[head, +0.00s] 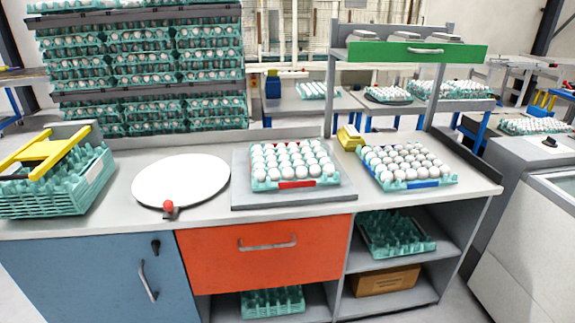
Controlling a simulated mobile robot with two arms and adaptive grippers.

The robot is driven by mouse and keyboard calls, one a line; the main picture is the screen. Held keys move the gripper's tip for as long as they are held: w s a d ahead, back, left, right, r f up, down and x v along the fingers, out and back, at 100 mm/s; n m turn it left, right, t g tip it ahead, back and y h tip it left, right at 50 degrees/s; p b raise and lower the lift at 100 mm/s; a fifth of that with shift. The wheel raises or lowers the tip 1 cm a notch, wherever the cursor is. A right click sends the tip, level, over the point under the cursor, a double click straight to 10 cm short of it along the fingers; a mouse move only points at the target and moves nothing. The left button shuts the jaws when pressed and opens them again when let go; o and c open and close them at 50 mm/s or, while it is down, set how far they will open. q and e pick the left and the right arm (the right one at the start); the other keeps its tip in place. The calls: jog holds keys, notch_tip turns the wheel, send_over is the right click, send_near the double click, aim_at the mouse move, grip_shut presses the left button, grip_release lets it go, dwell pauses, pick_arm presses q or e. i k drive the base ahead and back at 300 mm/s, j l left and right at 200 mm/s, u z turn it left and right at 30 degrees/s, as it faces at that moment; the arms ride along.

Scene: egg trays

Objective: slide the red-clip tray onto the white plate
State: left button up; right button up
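The red-clip tray (262,186) is a teal egg tray full of white eggs, with a red clip (297,184) on its front edge. It sits on a raised grey slab (340,190) in the middle of the counter. The white plate (180,182) is a flat, empty round disc on the counter to the left of the slab, with a small red knob (169,205) at its front edge. Neither of my grippers is in the head view.
A second full egg tray with a blue clip (422,183) stands right of the slab. A yellow object (350,138) lies between the trays at the back. Stacked empty teal trays (60,200) with a yellow frame stand at the left end. A green-fronted shelf (415,52) rises behind.

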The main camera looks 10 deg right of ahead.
aim_at(286, 163)
jog(key=i+l+u, duration=0.35)
jog(key=i+l, duration=0.2)
jog(key=l, duration=0.2)
jog(key=i+l+u, duration=0.2)
jog(key=l, duration=0.25)
jog(key=i, duration=0.05)
